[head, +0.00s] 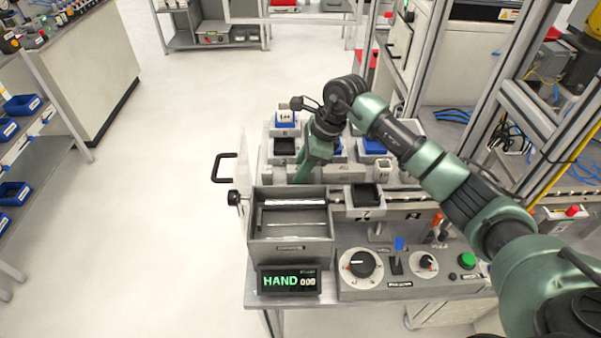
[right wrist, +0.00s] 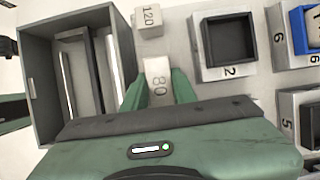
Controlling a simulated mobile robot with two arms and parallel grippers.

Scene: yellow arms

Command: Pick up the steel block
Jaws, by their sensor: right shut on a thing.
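My right gripper (head: 301,176) reaches down among the block stands on the bench. In the right wrist view, its two green fingers (right wrist: 159,92) are shut on a pale grey block marked 80 (right wrist: 158,72), one finger on each side. I cannot tell whether this block is lifted or still touches the surface. In the head view the gripper hides it. A second pale block marked 120 (right wrist: 149,22) stands just beyond it in the wrist view. My left gripper is not in view.
An open grey box (head: 262,247) with rods stands at the bench front left, beside a HAND display (head: 289,281). A dark square socket marked 2 (right wrist: 228,40) is right of the held block. A control panel with knobs (head: 361,264) lies at the front. Open floor is left.

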